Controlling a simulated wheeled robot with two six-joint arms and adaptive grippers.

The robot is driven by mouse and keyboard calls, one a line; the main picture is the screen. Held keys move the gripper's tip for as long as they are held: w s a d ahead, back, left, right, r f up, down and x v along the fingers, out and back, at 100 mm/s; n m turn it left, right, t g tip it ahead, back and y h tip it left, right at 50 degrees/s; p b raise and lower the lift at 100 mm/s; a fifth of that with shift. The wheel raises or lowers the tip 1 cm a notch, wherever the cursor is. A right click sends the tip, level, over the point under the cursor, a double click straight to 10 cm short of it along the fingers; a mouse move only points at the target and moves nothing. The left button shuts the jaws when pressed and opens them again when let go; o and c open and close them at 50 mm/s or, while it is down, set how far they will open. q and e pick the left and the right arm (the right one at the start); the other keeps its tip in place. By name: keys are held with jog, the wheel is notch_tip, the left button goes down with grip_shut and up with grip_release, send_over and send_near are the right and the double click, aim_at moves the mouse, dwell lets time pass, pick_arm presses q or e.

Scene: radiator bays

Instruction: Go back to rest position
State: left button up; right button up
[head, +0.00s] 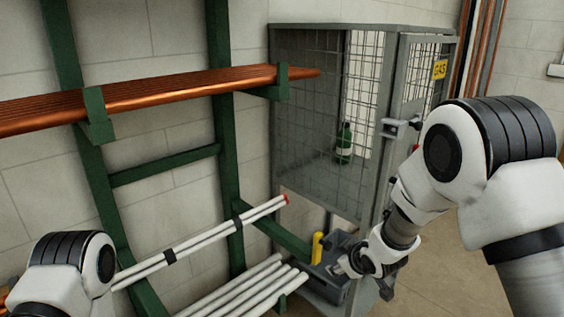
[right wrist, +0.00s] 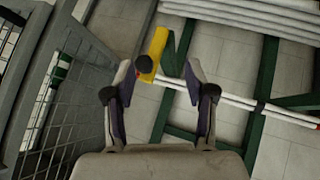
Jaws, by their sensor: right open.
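My right gripper (head: 345,266) is low in front of the gas cage, close to a dark grey box (head: 345,243). In the right wrist view my right gripper (right wrist: 160,75) has its fingers wide apart with nothing held between them. A yellow cylinder (head: 317,248) stands just left of it in the head view. In the right wrist view the yellow cylinder (right wrist: 149,55) with a black end shows beyond the fingertips, apart from them. My left arm shows at the lower left of the head view, but its gripper is out of the picture.
The grey mesh gas cage (head: 325,120) holds a green bottle (head: 344,143). A green rack (head: 228,150) carries copper pipes (head: 180,90) and white pipes (head: 200,240) that jut toward the box. Open floor (head: 440,280) lies to the right, partly behind my right arm.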

jog(key=s+d+f+m+g, duration=0.1)
jog(key=s+f+g, duration=0.1)
jog(key=s+f, duration=0.35)
jog(key=s+f+g, duration=0.1)
jog(key=s+f, duration=0.2)
jog(key=f, duration=0.5)
jog(key=s+d+f+m+g, duration=0.1)
jog(key=s+f+m+g, duration=0.1)
jog(key=s+f, duration=0.6)
jog(key=s+d+f+m+g, duration=0.1)
jog(key=s+f+g, duration=0.15)
jog(key=s, duration=0.95)
jog(key=s+d+m+g+h, duration=0.1)
jog(key=s+m, duration=0.3)
jog(key=s, duration=0.5)
jog(key=shift+s+d+h, duration=0.3)
jog(key=shift+s+d, duration=0.1)
jog(key=shift+d, duration=0.25)
